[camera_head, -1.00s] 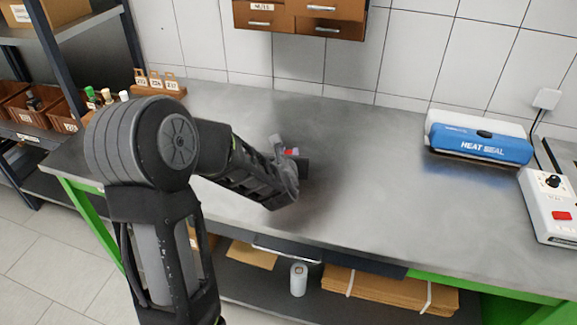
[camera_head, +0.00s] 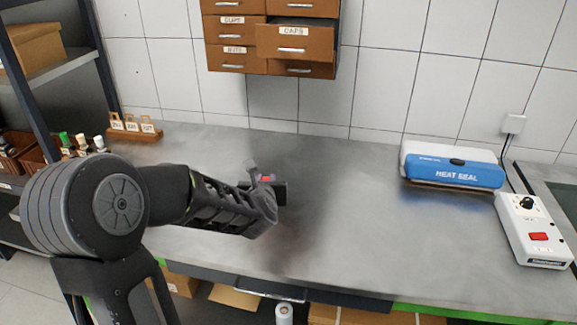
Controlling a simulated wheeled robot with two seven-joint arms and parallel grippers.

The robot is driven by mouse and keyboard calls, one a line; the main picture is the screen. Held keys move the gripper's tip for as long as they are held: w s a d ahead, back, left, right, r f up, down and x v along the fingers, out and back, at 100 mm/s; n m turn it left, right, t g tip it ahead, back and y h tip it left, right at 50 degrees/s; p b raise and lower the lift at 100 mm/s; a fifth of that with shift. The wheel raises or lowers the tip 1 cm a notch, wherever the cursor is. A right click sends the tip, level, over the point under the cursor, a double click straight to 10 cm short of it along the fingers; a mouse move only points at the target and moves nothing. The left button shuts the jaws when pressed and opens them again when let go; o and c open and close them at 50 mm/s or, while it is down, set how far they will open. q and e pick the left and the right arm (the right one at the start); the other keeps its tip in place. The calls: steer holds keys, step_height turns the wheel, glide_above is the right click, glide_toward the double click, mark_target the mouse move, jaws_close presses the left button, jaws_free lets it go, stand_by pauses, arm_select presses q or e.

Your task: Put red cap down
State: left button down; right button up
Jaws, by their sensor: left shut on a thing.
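The red cap (camera_head: 266,178) shows as a small red patch between the fingers of my left gripper (camera_head: 268,181). My left gripper is shut on it and holds it over the left-middle part of the steel workbench (camera_head: 350,220). Most of the cap is hidden by the fingers. The gap between the cap and the bench top cannot be judged exactly. My right gripper is not in view.
A blue and white heat sealer (camera_head: 452,168) and a white control box with a red button (camera_head: 535,232) stand at the right. A wooden tag holder (camera_head: 133,130) stands at the back left. A drawer marked CAPS (camera_head: 293,42) juts out above. The bench middle is clear.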

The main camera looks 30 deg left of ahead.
arm_select(q)
steer(key=d+f+m+h, duration=0.1)
steer(key=d+m+h, duration=0.1)
steer(key=d, duration=0.5)
steer(key=d+f+m+t+h, duration=0.1)
steer(key=d+m+h, duration=0.1)
steer(key=d, duration=0.6)
steer(key=d+f+m+h, duration=0.1)
steer(key=d+m+h, duration=0.1)
steer(key=d, duration=0.6)
steer(key=shift+d+f+t+h, duration=0.2)
steer(key=shift+f+t+h, duration=0.05)
steer(key=shift+t+h, duration=0.15)
steer(key=shift+a, duration=0.1)
